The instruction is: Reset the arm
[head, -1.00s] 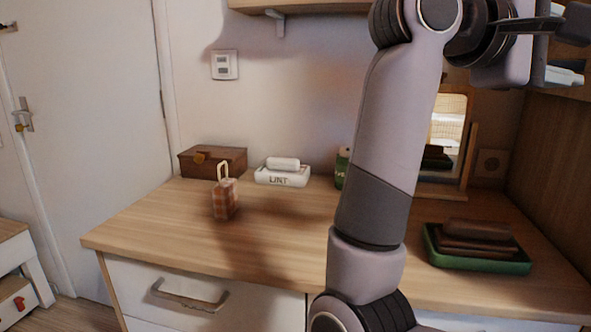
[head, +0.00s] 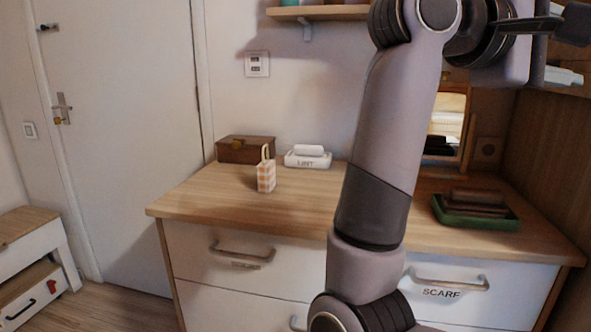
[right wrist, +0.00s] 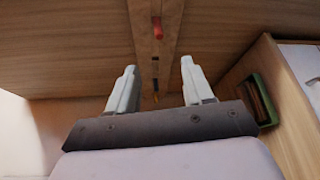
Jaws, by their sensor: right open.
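My right arm (head: 378,150) rises in front of the dresser in the head view, bent at the top right. Its gripper (right wrist: 158,88) shows in the right wrist view with two pale fingers apart and nothing between them. In the head view the gripper is at the upper right edge, only partly in view, up beside the wooden side panel and clear of the dresser top. My left gripper is not in any view.
A mirror (head: 445,125) stands behind my arm. A shelf (head: 330,12) hangs above. Floor shows at lower left.

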